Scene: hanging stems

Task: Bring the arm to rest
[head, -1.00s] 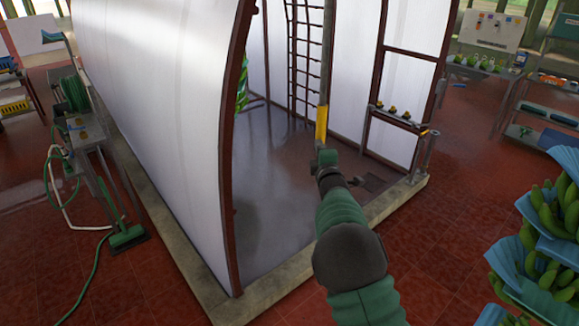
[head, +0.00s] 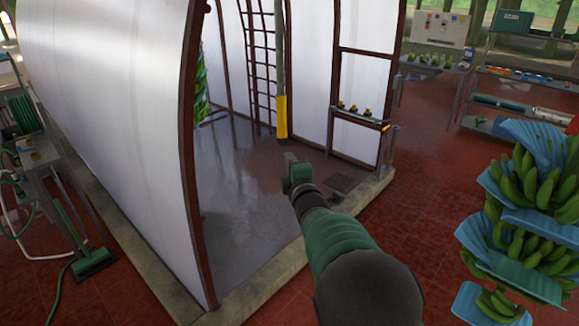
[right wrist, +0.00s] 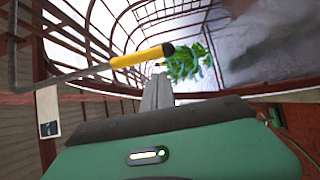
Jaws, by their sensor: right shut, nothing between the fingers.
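My right arm reaches up from the bottom of the head view, and its gripper (head: 291,160) is in front of the open end of the white-walled enclosure. The gripper is shut and empty. In the right wrist view its closed fingers (right wrist: 157,95) show at the middle. A grey pole with a yellow end (head: 281,117) hangs just above the gripper in the head view, apart from it. In the right wrist view the yellow end (right wrist: 142,57) lies across, beyond the fingers. My left gripper is in no view.
The enclosure's white curved wall (head: 110,90) stands at left on a concrete curb (head: 150,255). Green banana bunches with blue sheets (head: 525,215) hang at right. Shelves (head: 515,100) are at back right. Red floor is open between.

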